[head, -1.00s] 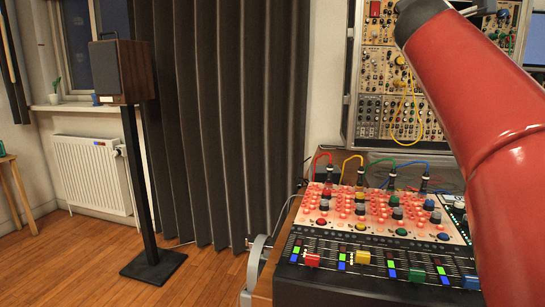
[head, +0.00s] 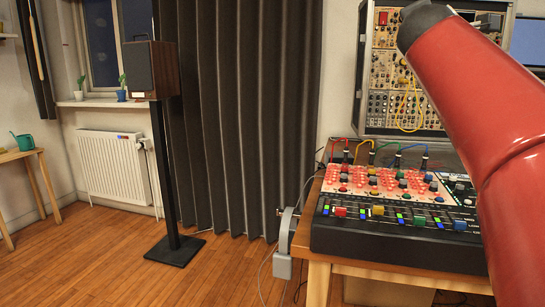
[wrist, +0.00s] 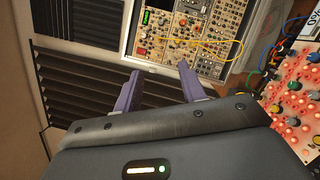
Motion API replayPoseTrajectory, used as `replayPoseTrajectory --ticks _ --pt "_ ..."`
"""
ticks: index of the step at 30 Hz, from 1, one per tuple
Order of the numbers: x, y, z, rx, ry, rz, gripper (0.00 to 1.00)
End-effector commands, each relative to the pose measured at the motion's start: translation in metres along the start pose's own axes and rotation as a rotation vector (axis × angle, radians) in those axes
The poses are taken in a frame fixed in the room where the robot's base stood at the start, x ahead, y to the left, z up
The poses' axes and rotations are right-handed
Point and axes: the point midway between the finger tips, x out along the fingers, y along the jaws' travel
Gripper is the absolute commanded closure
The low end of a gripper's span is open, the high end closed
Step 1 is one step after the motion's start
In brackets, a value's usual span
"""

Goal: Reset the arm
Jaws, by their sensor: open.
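My red arm fills the right side of the head view and crosses in front of the mixer and the synth rack; its gripper is outside that view. In the wrist view my gripper (wrist: 158,85) shows two purple fingers spread apart with nothing between them. Beyond the fingers are a dark ribbed panel and the synth rack (wrist: 196,35). The mixer (wrist: 298,100) with its lit red panel is at the right of the wrist view, apart from the fingers.
The mixer (head: 390,240) stands on a wooden table (head: 318,285), with coloured cables at its back. The synth rack (head: 404,75) is behind it. A speaker (head: 152,70) on a black stand is left of the dark curtain (head: 240,120). The wooden floor (head: 110,265) at left is clear.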

Motion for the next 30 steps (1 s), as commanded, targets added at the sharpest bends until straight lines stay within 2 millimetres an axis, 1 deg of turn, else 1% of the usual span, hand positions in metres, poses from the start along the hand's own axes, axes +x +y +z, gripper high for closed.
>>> replayPoseTrajectory --ticks 5,8,11,14,16,17,18,20,21,23,24,26,27,30 --pt "-0.015 -0.024 -0.011 0.129 0.043 -0.069 0.59" --pt "-0.026 -0.044 -0.021 0.224 0.071 -0.128 0.59" --pt "-0.041 -0.070 -0.034 0.343 0.100 -0.206 0.59" --pt "-0.062 -0.102 -0.049 0.480 0.124 -0.304 0.59" --pt "-0.082 -0.129 -0.063 0.590 0.137 -0.390 0.59" --pt "-0.092 -0.141 -0.069 0.642 0.141 -0.431 0.59" --pt "-0.108 -0.160 -0.079 0.715 0.143 -0.494 0.59" --pt "-0.136 -0.191 -0.094 0.833 0.137 -0.600 0.59" --pt "-0.155 -0.213 -0.105 0.911 0.127 -0.674 0.59" --pt "-0.186 -0.245 -0.120 1.021 0.100 -0.786 0.59" --pt "-0.206 -0.266 -0.130 1.090 0.076 -0.860 0.59" --pt "-0.237 -0.296 -0.144 1.184 0.032 -0.968 0.59" --pt "-0.258 -0.315 -0.152 1.241 -0.003 -1.037 0.59" --pt "-0.303 -0.355 -0.169 1.356 -0.094 -1.183 0.59"
